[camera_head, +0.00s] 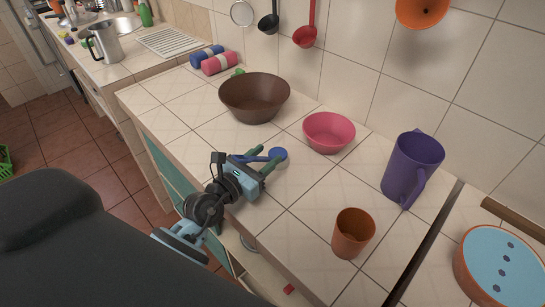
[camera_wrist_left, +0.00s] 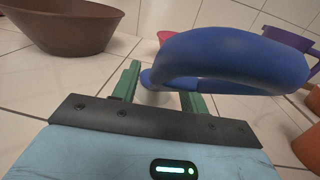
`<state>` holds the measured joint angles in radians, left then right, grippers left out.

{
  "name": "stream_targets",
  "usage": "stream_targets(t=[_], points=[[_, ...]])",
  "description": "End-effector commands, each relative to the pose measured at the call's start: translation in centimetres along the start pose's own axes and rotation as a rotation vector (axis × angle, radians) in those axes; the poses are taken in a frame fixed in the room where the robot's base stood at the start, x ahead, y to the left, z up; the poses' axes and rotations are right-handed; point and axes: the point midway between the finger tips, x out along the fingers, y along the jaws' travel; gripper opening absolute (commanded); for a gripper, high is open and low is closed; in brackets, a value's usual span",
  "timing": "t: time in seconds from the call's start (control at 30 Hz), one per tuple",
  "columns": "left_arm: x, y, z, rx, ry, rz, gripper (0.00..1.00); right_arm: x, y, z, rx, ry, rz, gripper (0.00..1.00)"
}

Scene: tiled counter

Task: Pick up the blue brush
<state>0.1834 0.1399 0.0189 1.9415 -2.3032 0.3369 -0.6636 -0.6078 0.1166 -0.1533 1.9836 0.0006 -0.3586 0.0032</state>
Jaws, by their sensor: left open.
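The blue brush (camera_head: 278,155) lies at the counter's near side, in front of the brown bowl. My left gripper (camera_head: 267,158) is open right at it, with its green fingers on both sides of part of the brush. In the left wrist view, the blue brush (camera_wrist_left: 235,60) looms large and close, rising over the open fingers (camera_wrist_left: 162,90) and reaching right. Its far end shows just beyond and between the fingertips. I cannot tell whether the fingers touch it. My right gripper is not in view.
The brown bowl (camera_head: 254,98) and pink bowl (camera_head: 329,132) stand behind the gripper. An orange cup (camera_head: 352,233) and purple jug (camera_head: 412,168) stand to the right. The tiled wall closes the back. Bare tiles (camera_head: 300,205) lie right of the gripper.

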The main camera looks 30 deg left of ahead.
Motion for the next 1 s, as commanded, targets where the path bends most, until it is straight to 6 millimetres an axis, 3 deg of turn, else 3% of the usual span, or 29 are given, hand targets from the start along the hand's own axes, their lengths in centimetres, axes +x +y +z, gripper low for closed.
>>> stream_targets(t=[0.2,0.53,1.0], points=[[0.1,0.0,-0.1,0.0,0.001,0.0,0.44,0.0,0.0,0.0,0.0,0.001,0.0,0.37],[0.0,0.0,-0.1,0.0,0.001,0.0,0.0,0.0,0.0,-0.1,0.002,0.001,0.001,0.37],[0.1,0.0,1.1,0.0,-0.003,0.001,0.0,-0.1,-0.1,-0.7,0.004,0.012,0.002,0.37]])
